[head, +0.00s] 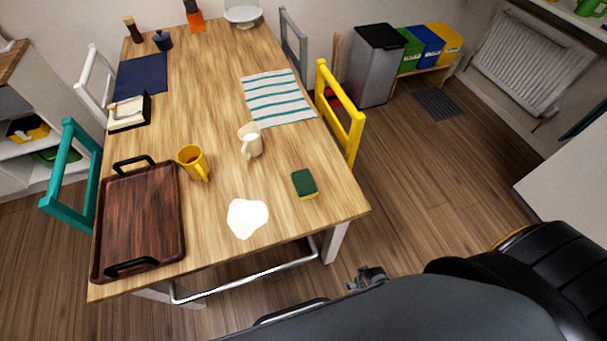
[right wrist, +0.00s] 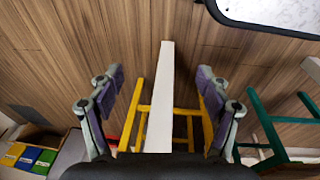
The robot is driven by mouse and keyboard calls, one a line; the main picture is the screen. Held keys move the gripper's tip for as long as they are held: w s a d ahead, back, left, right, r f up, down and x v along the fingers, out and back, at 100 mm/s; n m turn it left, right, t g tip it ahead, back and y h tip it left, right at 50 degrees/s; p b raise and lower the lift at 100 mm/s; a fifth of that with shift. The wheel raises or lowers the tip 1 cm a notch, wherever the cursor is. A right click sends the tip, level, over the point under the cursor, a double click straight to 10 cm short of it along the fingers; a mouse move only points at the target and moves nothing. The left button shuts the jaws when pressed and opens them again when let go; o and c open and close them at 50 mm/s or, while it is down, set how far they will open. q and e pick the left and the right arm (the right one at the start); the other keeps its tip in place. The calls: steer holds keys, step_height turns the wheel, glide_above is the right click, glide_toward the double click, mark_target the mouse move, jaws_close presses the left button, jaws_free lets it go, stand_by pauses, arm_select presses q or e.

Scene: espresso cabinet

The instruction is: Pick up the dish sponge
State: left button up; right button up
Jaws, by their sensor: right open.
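The dish sponge (head: 304,184) lies flat on the wooden table near its front right corner in the head view. It has a dark green top and a yellow edge. My right gripper (right wrist: 158,85) is open and empty in the right wrist view, with its two fingers well apart. The sponge does not show in that view, and nothing touches it in the head view. My left gripper is not in view.
The wooden table (head: 222,104) bears a white patch (head: 247,218) left of the sponge, a cream mug (head: 250,142), a yellow mug (head: 194,162), and a brown tray (head: 140,218). A yellow chair (head: 342,112) stands at the right edge. The tabletop around the sponge is clear.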

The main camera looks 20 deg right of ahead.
steer(key=o, duration=0.3)
steer(key=shift+t, duration=0.3)
steer(key=w+r, duration=0.3)
steer(key=r, duration=0.2)
steer(key=w+r+p, duration=0.1)
steer(key=w+r, duration=0.2)
steer(key=r, duration=0.2)
steer(key=w+a+r+p, duration=0.1)
steer(key=w+r, duration=0.2)
steer(key=r, duration=0.2)
steer(key=shift+w+r, duration=0.15)
steer(key=shift+w, duration=0.05)
step_height(320, 180, up, 25)
steer(key=n+g+y+p, duration=0.15)
steer(key=n+p, duration=0.25)
steer(key=n, duration=1.4)
glide_above(304, 182)
steer(key=shift+g+h, duration=0.25)
steer(key=shift+g, duration=0.2)
step_height(304, 182, down, 5)
steer(key=shift+w+f, duration=0.15)
steer(key=shift+f, duration=2.65)
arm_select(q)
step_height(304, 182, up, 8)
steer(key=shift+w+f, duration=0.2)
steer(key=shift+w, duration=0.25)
arm_select(e)
steer(key=c, duration=0.4)
steer(key=shift+r, duration=0.1)
steer(key=shift+c, duration=0.2)
